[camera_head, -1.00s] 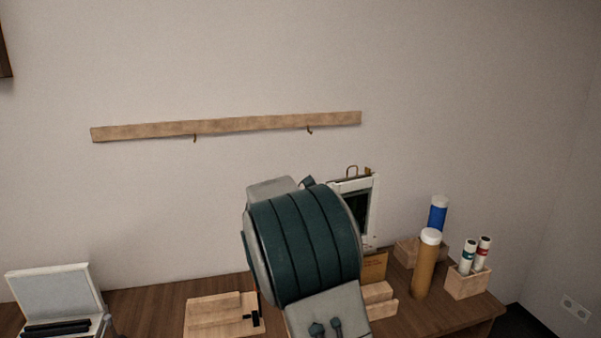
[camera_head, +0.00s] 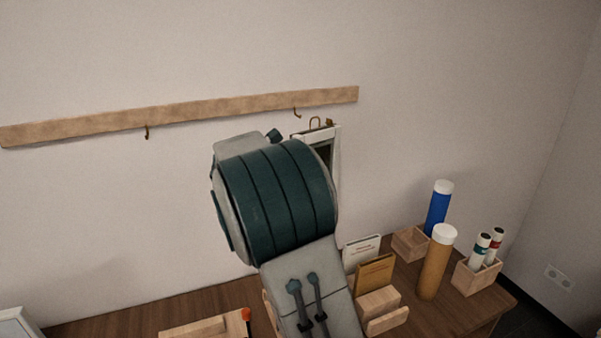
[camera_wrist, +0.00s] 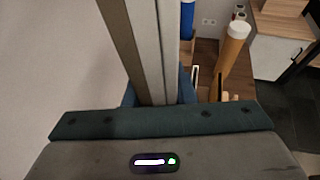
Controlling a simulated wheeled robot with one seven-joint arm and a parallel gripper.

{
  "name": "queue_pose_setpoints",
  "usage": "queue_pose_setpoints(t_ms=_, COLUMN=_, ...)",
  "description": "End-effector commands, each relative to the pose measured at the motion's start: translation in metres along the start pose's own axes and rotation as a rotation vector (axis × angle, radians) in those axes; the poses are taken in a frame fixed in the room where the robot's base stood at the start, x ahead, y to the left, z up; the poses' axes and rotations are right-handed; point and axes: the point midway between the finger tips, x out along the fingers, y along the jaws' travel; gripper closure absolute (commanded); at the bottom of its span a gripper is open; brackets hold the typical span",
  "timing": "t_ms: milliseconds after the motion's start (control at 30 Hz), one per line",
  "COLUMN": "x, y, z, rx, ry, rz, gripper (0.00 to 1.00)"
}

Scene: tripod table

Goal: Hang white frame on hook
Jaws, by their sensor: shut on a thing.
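The white frame (camera_head: 336,165) is held upright near the wall, mostly hidden behind my arm in the head view. A brass loop (camera_head: 315,123) stands up from its top edge. The wooden rail (camera_head: 220,106) on the wall carries a left hook (camera_head: 147,132) and a right hook (camera_head: 297,112). The loop appears just right of and slightly below the right hook, apart from it in the picture; depth is unclear. My gripper (camera_wrist: 158,97) is shut on the frame, seen nearly edge-on in the wrist view (camera_wrist: 170,50). The fingertips are hidden in the head view.
The table (camera_head: 470,318) below holds a brown tube (camera_head: 435,265), a blue tube (camera_head: 437,210), a wooden box with small tubes (camera_head: 478,277) and a wooden holder with cards (camera_head: 380,305). The wall around the rail is clear.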

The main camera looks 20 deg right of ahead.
Motion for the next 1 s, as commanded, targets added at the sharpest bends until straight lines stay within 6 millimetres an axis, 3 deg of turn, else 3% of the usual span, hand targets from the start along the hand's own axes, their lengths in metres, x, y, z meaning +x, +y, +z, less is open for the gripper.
queue_pose_setpoints(t_ms=1000, x=0.016, y=0.057, z=0.002, rx=0.001, ry=-0.001, rz=-0.001, gripper=1.00)
